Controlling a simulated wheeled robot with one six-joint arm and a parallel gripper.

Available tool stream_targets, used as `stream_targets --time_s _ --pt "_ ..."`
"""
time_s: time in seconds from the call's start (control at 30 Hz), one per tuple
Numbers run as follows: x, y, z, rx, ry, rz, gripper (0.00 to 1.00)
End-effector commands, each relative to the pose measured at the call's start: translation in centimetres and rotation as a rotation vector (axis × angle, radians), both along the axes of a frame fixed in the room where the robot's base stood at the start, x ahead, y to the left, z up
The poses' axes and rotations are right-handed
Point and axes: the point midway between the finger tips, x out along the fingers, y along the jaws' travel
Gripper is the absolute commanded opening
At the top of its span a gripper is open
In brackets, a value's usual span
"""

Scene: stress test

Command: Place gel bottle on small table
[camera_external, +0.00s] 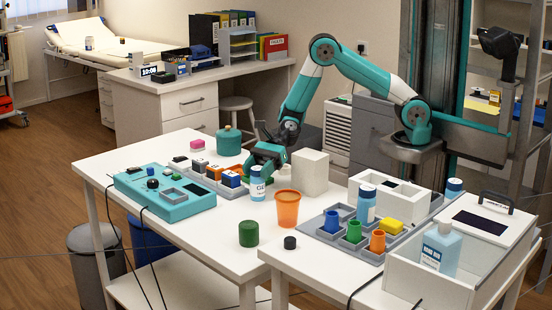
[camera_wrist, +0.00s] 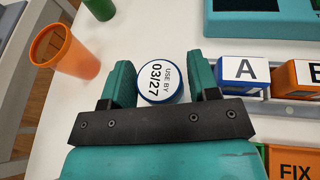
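The gel bottle (camera_external: 258,188), pale with a blue cap and a label reading GEL, stands upright on the left white table (camera_external: 212,228). My gripper (camera_external: 262,164) is right at its top, pointing down. In the wrist view, the round cap top (camera_wrist: 160,82), marked USE BY 03/27, lies between my two teal fingers (camera_wrist: 162,84). The gaps beside the cap are very narrow, and I cannot tell whether the fingers touch it. A second white table (camera_external: 330,277) stands at the right front; which table is the small one is not marked.
An orange cup (camera_external: 287,208), green cylinder (camera_external: 248,233) and white block (camera_external: 310,172) stand near the bottle. Labelled blocks (camera_wrist: 243,72) sit close beside my gripper.

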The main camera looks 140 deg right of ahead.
Motion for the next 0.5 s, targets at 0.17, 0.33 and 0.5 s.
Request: stream_targets --time_s 0.17,0.33,0.5 --pt "0.0 0.0 0.0 0.0 0.0 0.0 0.69" --pt "0.0 0.0 0.2 -0.001 0.0 0.0 0.69" --pt "-1.4 -0.4 0.8 -0.001 0.001 -0.004 0.69"
